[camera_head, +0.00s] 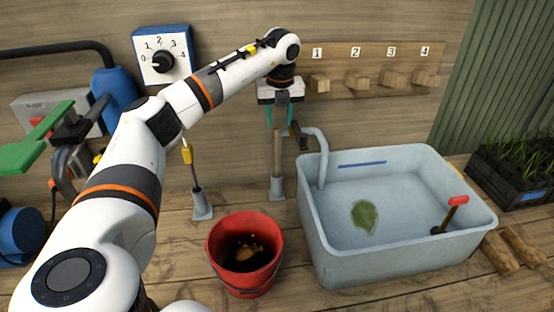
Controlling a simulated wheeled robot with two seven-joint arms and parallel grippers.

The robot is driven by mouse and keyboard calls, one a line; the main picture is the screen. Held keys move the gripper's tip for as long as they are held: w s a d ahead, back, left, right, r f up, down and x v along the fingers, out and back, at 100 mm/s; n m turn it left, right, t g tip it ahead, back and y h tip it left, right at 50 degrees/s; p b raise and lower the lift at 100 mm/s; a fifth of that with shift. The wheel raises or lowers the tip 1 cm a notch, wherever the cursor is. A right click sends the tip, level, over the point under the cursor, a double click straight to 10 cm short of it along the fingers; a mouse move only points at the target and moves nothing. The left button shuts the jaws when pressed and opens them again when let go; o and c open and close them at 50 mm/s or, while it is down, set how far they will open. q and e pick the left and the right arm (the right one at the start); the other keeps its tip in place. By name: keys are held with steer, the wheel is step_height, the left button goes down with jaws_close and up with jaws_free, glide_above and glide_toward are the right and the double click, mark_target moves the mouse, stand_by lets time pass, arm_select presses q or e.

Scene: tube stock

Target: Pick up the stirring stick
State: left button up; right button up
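A wooden stick (277,155), which looks like the stirring stick, stands upright in a grey holder (277,188) on the bench, left of the tub. My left gripper (280,118) points down over the top of the stick. The stick's very top is hard to make out against the gripper. My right gripper is not in view.
A red bucket (218,248) with dark contents stands in front. A pale blue tub (400,248) with water, a green patch and a red-handled tool (457,201) is on the right. A yellow-topped tool (187,155) stands at left. Numbered pegs (357,80) line the wall.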

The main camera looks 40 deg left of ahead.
mark_target(278, 129)
arm_select(q)
steer(key=f, duration=0.3)
steer(key=shift+a+f, duration=0.15)
steer(key=shift+a, duration=0.05)
steer(key=shift+f+p, duration=0.3)
steer(key=shift+p, duration=0.05)
steer(key=f, duration=0.1)
steer(key=f+p, duration=0.1)
steer(key=f, duration=0.2)
steer(key=shift+s+a+f, duration=0.1)
steer(key=shift+a+f, duration=0.05)
steer(key=shift+a, duration=0.1)
steer(key=shift+f, duration=0.35)
steer(key=shift+c, duration=0.6)
jaws_close()
